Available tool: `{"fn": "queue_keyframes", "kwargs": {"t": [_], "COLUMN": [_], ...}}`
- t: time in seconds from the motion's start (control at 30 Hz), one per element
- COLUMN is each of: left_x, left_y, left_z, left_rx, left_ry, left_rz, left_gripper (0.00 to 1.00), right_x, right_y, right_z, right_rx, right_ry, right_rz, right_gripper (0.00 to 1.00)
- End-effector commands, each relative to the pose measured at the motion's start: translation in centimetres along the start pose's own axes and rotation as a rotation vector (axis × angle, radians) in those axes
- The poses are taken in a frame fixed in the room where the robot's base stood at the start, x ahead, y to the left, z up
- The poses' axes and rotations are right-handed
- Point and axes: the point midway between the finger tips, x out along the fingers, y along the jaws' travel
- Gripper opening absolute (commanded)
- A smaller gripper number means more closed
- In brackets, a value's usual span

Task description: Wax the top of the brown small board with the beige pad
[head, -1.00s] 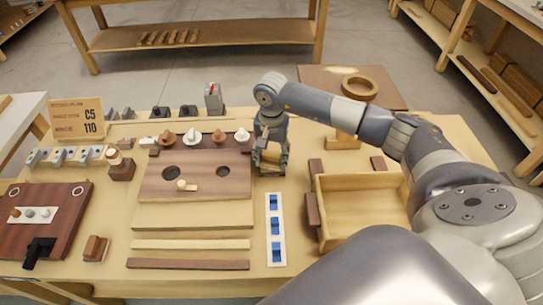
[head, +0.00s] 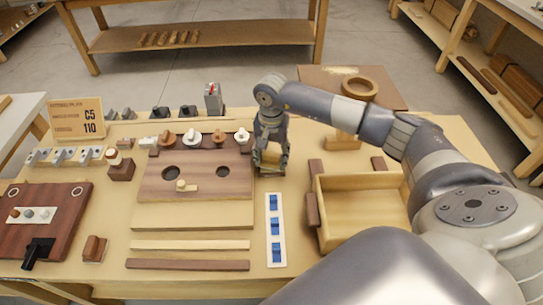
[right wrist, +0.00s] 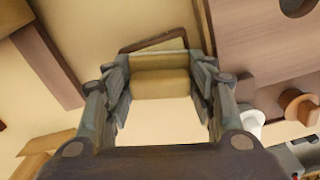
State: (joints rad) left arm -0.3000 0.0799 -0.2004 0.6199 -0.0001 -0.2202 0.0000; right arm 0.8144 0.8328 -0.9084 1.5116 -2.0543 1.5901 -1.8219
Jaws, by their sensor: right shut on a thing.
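My right gripper (head: 270,168) points down just right of the large brown board with holes. It is shut on the beige pad (right wrist: 160,84), which spans between its fingers in the right wrist view. A small brown dark-edged piece (right wrist: 152,40), which looks like the brown small board, shows just beyond the pad, mostly hidden by it. I cannot tell whether the pad touches it. In the head view the fingers hide most of both. My left gripper is not in view.
The large brown board (head: 195,185) with two dark holes and knobs along its back lies left of the gripper. An open wooden tray (head: 360,232) is at the right. A white strip with blue pieces (head: 275,205) lies in front. A wooden ring (head: 360,87) is behind.

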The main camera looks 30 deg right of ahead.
Motion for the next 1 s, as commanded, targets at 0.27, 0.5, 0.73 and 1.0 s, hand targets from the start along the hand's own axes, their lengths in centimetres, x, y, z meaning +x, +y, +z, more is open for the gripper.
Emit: {"fn": "queue_keyframes", "kwargs": {"t": [0.27,0.5,0.73,1.0], "left_x": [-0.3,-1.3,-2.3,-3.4], "left_y": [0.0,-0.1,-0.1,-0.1], "left_z": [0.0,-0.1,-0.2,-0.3], "left_rx": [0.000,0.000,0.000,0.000], "left_ry": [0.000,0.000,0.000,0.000], "left_rz": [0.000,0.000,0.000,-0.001], "left_gripper": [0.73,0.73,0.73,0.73], "right_x": [-0.3,-2.3,-4.2,-6.4], "right_y": [0.1,0.1,0.0,0.0], "right_z": [0.1,0.0,0.0,0.0], "right_rx": [-0.001,-0.001,-0.001,-0.001], "right_ry": [-0.002,0.000,0.000,0.000], "right_rz": [0.003,0.002,0.001,0.000], "right_gripper": [0.32,0.32,0.32,0.32]}}
